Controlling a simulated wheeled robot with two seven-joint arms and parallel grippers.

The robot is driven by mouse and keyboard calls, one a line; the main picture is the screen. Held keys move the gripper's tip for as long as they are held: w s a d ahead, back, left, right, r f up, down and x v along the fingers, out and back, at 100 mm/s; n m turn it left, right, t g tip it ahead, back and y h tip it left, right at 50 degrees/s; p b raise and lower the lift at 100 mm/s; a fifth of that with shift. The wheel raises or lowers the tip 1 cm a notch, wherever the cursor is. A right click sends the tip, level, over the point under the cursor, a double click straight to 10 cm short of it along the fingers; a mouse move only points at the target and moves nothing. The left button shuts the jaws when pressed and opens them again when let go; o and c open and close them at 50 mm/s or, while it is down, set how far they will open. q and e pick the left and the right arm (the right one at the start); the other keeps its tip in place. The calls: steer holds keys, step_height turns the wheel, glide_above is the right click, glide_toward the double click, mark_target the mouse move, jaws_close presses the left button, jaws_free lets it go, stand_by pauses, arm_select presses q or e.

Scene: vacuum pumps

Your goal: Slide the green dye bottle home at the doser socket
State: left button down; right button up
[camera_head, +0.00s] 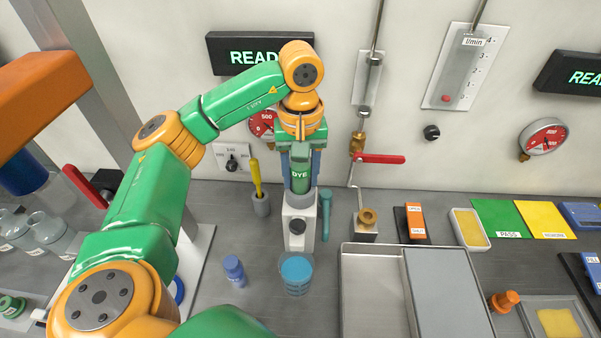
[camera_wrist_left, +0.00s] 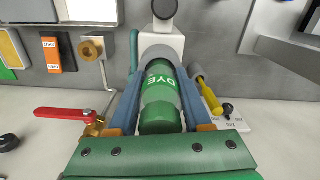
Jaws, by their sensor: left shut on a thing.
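The green dye bottle (camera_head: 300,183), labelled DYE, is between the blue fingers of my left gripper (camera_head: 301,165). My left gripper is shut on it, and the bottle also shows in the left wrist view (camera_wrist_left: 160,100) between the fingers (camera_wrist_left: 160,88). The white doser (camera_head: 298,229) stands on the bench directly below the bottle. Its grey socket collar (camera_wrist_left: 160,53) lines up with the bottle's far end. The bottle's end appears to meet the collar; how deep it sits is hidden. My right gripper is not in view.
A clear cup of blue liquid (camera_head: 296,275) stands in front of the doser. A holder with a yellow-handled tool (camera_head: 257,180) is left of it, a teal tool (camera_head: 325,212) close on its right. A red-handled valve (camera_head: 378,159) and metal tray (camera_head: 372,290) lie further right.

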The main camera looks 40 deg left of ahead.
arm_select(q)
steer(key=shift+c, duration=1.3)
jaws_free()
steer(key=shift+r, duration=0.1)
step_height(320, 180, up, 6)
steer(key=shift+r+p, duration=0.1)
steer(key=shift+p, duration=0.55)
steer(key=shift+s+d+r, duration=0.1)
steer(key=shift+r, duration=0.35)
steer(key=shift+f, duration=0.1)
